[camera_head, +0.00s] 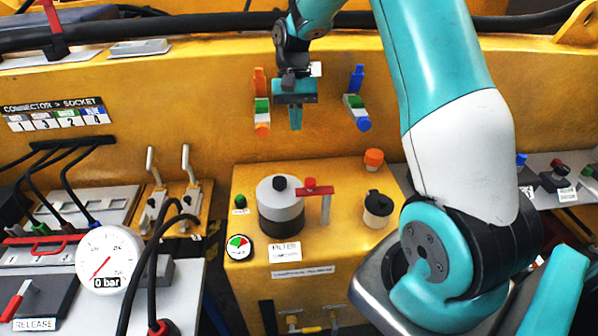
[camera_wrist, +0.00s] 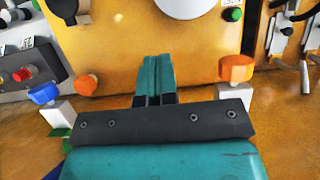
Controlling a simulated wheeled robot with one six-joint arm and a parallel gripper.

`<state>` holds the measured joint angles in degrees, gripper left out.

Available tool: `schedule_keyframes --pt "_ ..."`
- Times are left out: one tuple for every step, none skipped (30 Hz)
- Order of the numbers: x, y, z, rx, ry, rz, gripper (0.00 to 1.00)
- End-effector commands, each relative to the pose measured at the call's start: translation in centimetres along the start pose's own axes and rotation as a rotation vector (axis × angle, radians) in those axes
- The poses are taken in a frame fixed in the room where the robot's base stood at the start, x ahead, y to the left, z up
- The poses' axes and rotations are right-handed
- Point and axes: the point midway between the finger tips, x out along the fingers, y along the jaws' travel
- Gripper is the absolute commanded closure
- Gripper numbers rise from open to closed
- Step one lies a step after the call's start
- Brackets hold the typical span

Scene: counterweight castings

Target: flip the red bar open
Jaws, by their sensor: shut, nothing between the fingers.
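Another red bar (camera_head: 40,241) lies across the panel at the far left. My gripper (camera_head: 295,127) points down in front of the yellow wall, above and behind the canister, apart from both bars. Its teal fingers are shut and empty, also in the wrist view (camera_wrist: 156,62). The wrist view shows only the canister's edge (camera_wrist: 185,6) and neither red bar.
An orange-and-green handle (camera_head: 262,105) and a blue-and-green handle (camera_head: 358,103) stand either side of my gripper. An orange cap (camera_head: 374,158) and a black-topped cup (camera_head: 378,205) stand right of the canister. A gauge (camera_head: 108,258) and black cables are at left.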

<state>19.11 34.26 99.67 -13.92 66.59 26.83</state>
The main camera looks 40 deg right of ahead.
Motion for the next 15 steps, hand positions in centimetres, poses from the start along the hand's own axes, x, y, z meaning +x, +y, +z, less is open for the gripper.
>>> schedule_keyframes --pt "0.2 0.0 0.0 -0.001 -0.001 0.0 1.0" --pt "0.4 0.0 0.1 -0.001 -0.002 0.001 1.0" --pt "0.7 0.0 0.1 -0.001 -0.004 0.001 1.0" --pt "1.0 0.0 0.1 -0.001 -0.003 0.001 1.0" --pt "1.4 -0.1 0.1 -0.001 -0.004 0.001 1.0" --pt "2.0 0.0 0.2 -0.001 -0.005 0.001 1.0" --pt "2.6 0.0 0.2 -0.001 -0.006 0.002 1.0" --pt "3.1 0.0 0.2 -0.001 -0.006 0.002 1.0" --pt "4.0 0.0 0.2 -0.001 -0.006 0.002 1.0" --pt "4.6 0.0 0.3 -0.002 -0.008 0.002 1.0" --pt "5.3 0.0 0.3 -0.001 -0.008 0.003 1.0" --pt "6.2 0.0 0.3 -0.001 -0.008 0.003 1.0" --pt "6.8 0.0 0.3 -0.001 -0.007 0.003 1.0" --pt "7.5 0.0 0.3 -0.002 -0.007 0.003 1.0" --pt "8.3 0.0 0.3 -0.002 -0.006 0.002 1.0"
